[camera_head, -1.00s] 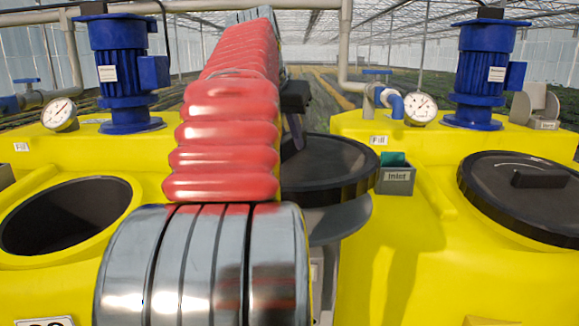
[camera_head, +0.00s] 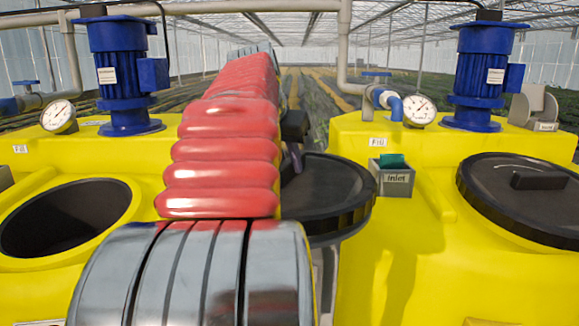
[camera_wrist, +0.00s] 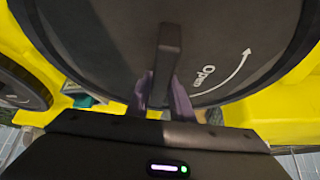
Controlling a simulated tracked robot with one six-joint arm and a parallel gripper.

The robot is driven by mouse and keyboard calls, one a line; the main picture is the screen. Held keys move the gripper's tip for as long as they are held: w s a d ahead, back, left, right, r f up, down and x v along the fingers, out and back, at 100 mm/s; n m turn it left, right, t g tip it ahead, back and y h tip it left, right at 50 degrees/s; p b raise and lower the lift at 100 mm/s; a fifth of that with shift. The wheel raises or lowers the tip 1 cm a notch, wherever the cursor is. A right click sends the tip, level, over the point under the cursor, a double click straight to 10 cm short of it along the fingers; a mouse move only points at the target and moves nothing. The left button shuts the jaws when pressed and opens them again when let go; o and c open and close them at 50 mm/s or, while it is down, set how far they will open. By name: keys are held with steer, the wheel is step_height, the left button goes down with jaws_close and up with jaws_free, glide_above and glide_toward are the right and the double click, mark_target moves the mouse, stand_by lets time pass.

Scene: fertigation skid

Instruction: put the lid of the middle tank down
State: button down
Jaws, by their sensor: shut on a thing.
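The dark round lid (camera_head: 335,195) hangs low in the gap between two yellow tanks, right of my red arm. In the wrist view the lid (camera_wrist: 105,60) fills most of the picture, with "Open" and a curved arrow on it. Its bar handle (camera_wrist: 168,50) stands between the purple fingers of my gripper (camera_wrist: 168,95), which is shut on it. The left yellow tank in the head view has an open round mouth (camera_head: 65,218). A grey support shows just below the lid; whether the lid touches it, I cannot tell.
The right tank (camera_head: 400,270) carries its own dark lid (camera_head: 520,190). A grey box (camera_head: 394,180) marked "Inlet", with a teal item in it, is close to the held lid's right. Blue motors (camera_head: 120,75), gauges and pipes stand behind.

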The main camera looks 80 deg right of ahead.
steer(key=shift+f, duration=0.55)
steer(key=c, duration=1.6)
jaws_free()
steer(key=shift+f, duration=0.2)
steer(key=shift+o, duration=0.2)
steer(key=shift+r, duration=0.15)
steer(key=v, duration=1.2)
steer(key=shift+a, duration=0.1)
